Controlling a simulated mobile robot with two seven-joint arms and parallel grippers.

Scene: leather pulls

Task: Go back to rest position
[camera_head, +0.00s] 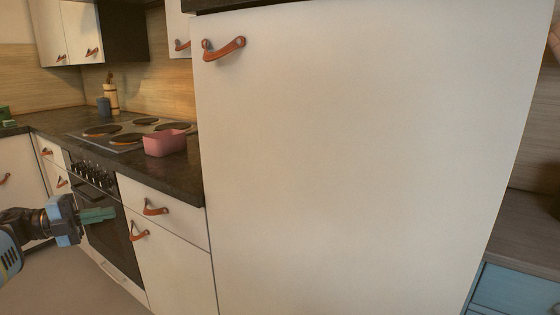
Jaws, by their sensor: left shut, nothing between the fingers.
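My left gripper (98,215) is at the lower left, with its green fingers closed and empty. It shows in front of the oven (107,227), apart from the leather pulls. My right gripper is out of view. A tall white cabinet door (350,160) fills the middle and right of the picture and looks shut. An orange leather pull (224,49) is at its upper left corner.
A dark counter (180,176) with a hob (132,128) and a pink pot (166,142) runs along the left. Drawers below have leather pulls. A blue cabinet (515,292) is at the lower right. Floor (50,285) shows at the lower left.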

